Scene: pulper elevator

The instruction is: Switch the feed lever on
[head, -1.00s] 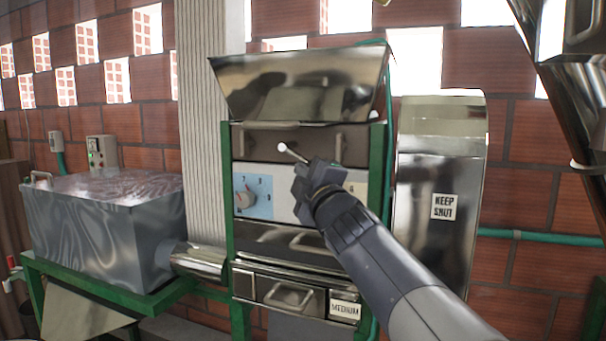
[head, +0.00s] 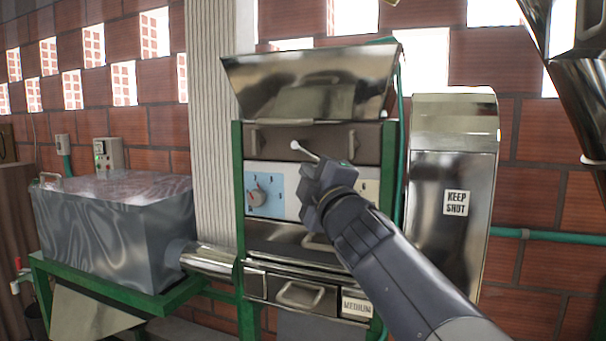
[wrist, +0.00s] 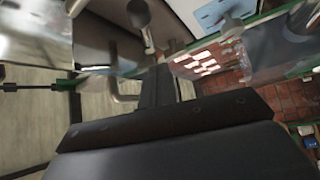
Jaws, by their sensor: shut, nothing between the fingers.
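The lever, a thin rod with a pale ball knob (head: 295,146), sticks out from the front of the green-framed machine, its knob up and left of my gripper. In the wrist view a grey ball knob on a short stem (wrist: 138,12) shows at the top, beyond the fingers. My gripper (head: 318,180) is in front of the machine's panel, just below and right of the knob. It is shut and empty; its dark fingers show in the wrist view (wrist: 158,88). My gripper hides the lower end of the rod, and I cannot tell whether they touch.
A dial (head: 256,195) on a blue plate sits left of my gripper. A handled drawer (head: 300,295) marked MEDIUM is below. A metal cover marked KEEP SHUT (head: 452,170) stands at right, and a metal tank (head: 115,225) at left.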

